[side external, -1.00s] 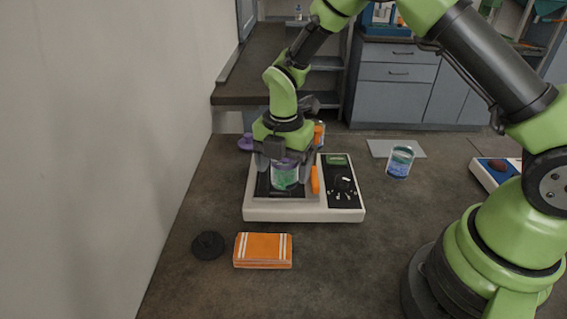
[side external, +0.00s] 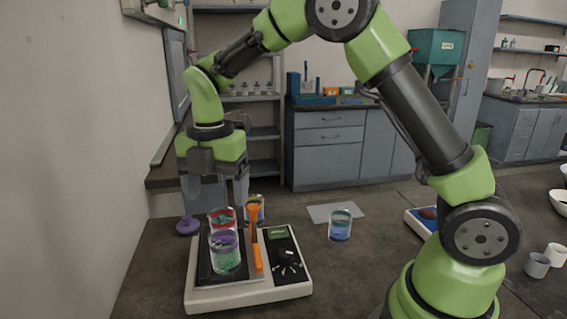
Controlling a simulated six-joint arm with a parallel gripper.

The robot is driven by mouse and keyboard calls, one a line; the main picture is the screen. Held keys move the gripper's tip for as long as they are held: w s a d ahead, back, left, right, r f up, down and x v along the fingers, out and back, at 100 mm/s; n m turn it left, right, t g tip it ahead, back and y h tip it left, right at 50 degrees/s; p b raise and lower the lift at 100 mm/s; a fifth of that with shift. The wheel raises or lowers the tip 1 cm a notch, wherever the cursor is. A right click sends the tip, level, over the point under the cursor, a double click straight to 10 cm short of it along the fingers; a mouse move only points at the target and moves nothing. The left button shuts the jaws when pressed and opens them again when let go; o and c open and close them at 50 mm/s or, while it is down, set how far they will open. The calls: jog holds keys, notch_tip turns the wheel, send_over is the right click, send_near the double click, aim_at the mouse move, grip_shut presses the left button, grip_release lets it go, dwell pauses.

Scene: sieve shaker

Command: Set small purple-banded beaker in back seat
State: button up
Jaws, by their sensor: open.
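The purple-banded beaker (side external: 225,256), with green contents, stands upright on the front part of the dark plate (side external: 205,268) of the sieve shaker (side external: 240,295). A red-banded beaker (side external: 221,216) stands close behind it and appears to be at the back of the plate. The purple-banded beaker partly hides its lower part, so its exact seat and any gap cannot be told. My gripper (side external: 215,200) is above the beakers, pointing down, fingers apart, with nothing held.
An orange lever (side external: 256,242) stands upright along the plate's right side, beside the control panel (side external: 285,260). An orange-banded beaker (side external: 256,207) is behind the shaker. A purple knob-shaped object (side external: 187,226) is at left. A blue beaker (side external: 340,226) stands right, near a grey mat (side external: 334,212).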

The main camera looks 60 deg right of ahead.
jog(key=s+d+r+m+t+y, duration=0.1)
jog(key=s+r+m+t, duration=0.2)
jog(key=s+r+m, duration=0.8)
jog(key=s+m+t+y, duration=0.1)
jog(key=s+m+t, duration=0.3)
jog(key=s+m, duration=0.5)
jog(key=m, duration=0.6)
jog(key=shift+s+d+f, duration=0.2)
jog(key=shift+d+f, duration=0.05)
jog(key=shift+d, duration=0.1)
